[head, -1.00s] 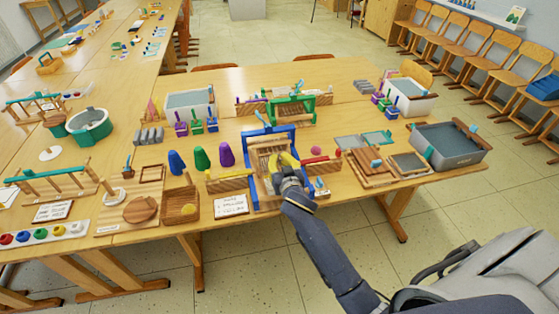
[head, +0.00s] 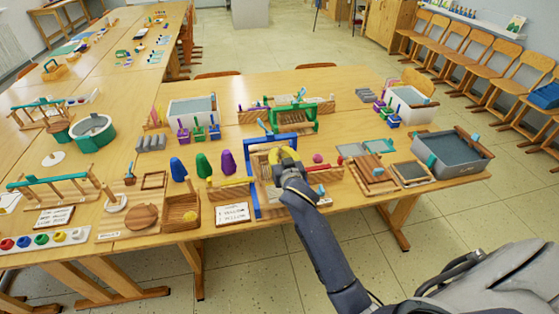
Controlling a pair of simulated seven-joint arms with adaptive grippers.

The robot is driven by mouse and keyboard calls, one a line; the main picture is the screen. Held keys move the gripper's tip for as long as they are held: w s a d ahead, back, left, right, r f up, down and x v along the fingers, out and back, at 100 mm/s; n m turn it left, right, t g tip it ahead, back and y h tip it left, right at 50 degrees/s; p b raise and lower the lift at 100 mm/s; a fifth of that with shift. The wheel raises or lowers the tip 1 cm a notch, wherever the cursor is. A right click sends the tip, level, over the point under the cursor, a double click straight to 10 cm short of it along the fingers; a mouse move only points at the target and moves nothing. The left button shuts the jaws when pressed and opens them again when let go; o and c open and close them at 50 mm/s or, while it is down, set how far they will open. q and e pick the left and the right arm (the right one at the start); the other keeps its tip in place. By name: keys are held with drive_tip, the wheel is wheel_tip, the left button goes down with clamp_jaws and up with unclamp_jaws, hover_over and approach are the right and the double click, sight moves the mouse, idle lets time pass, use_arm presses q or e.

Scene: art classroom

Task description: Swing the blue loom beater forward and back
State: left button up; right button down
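The blue loom (head: 251,187) stands near the front edge of the table, left of my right gripper. Its blue upright side and part of a blue crossbar show, with pale wood and threads inside. My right gripper (head: 284,157), with yellow fingers, is over the loom's right half and hides part of it, including much of the beater. I cannot tell whether the fingers touch the beater or are closed on it. My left gripper is out of view.
A green loom (head: 314,117) stands just behind. Blue, green and purple cones (head: 202,165) stand to the left, with a wooden box (head: 182,212) and a white card (head: 233,214) in front. Wooden frames (head: 370,167) and a grey tub (head: 450,152) lie to the right.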

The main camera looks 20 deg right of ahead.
drive_tip(key=c, duration=2.1)
unclamp_jaws()
drive_tip(key=r, duration=0.2)
drive_tip(key=shift+s+r, duration=0.3)
drive_tip(key=shift+r, duration=0.25)
clamp_jaws()
drive_tip(key=f+m, duration=0.4)
drive_tip(key=m, duration=0.8)
drive_tip(key=w+a+f+m+g, duration=0.1)
drive_tip(key=f+m, duration=0.3)
drive_tip(key=m, duration=0.8)
drive_tip(key=w+f+m, duration=0.1)
drive_tip(key=f+m, duration=0.3)
drive_tip(key=m, duration=0.8)
drive_tip(key=shift+w+a+f, duration=0.1)
drive_tip(key=shift+a+f, duration=0.05)
drive_tip(key=shift+a, duration=0.15)
drive_tip(key=shift+x, duration=4.7)
drive_tip(key=shift+f, duration=0.15)
